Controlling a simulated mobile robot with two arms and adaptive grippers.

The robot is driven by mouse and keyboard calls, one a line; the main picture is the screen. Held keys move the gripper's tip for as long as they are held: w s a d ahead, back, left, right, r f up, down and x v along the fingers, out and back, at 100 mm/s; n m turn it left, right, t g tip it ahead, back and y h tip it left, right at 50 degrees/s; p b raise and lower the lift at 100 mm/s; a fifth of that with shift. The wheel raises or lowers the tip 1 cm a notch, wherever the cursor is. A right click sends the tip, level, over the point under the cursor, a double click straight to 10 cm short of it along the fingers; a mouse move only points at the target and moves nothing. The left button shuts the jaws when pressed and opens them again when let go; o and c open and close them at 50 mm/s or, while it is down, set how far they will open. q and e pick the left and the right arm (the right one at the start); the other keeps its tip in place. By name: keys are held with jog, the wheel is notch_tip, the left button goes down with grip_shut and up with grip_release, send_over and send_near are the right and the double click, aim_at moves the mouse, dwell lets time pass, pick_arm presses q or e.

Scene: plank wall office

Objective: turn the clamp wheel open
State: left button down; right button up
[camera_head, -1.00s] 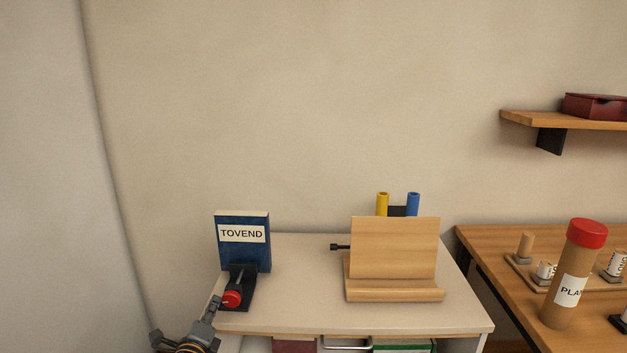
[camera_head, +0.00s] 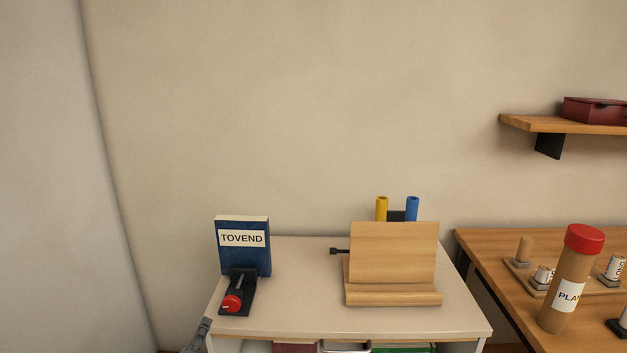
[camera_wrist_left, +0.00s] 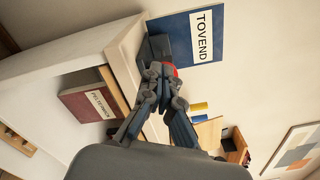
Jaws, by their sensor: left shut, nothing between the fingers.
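The red clamp wheel (camera_head: 232,303) sits at the front of a black clamp (camera_head: 243,283) on the left of the white cabinet top. A blue book labelled TOVEND (camera_head: 242,256) stands upright behind it. My left gripper (camera_head: 205,323) shows only in part, below and left of the wheel, apart from it. In the left wrist view its fingers (camera_wrist_left: 160,68) are shut and empty, pointing toward the wheel (camera_wrist_left: 172,70), which they partly hide. The blue book (camera_wrist_left: 197,38) shows behind. My right gripper is not in view.
A wooden stand (camera_head: 393,255) with a black knob (camera_head: 336,251) at its left is on the cabinet top (camera_head: 300,315). Yellow and blue tubes stand behind it. A wooden desk (camera_head: 490,254) with a red-capped tube (camera_head: 565,290) is at the right. The cabinet top between clamp and stand is clear.

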pick_arm(q)
jog(key=m+p, duration=0.3)
jog(key=m, duration=0.9)
send_near(232, 303)
jog(key=w+r, duration=0.1)
jog(key=d+m, duration=0.3)
jog(key=m, duration=0.3)
jog(key=shift+w+r+b, duration=0.1)
jog(key=shift+w+b, duration=0.55)
jog(key=shift+w, duration=2.85)
jog(key=shift+a, duration=0.25)
jog(key=shift+a, duration=0.15)
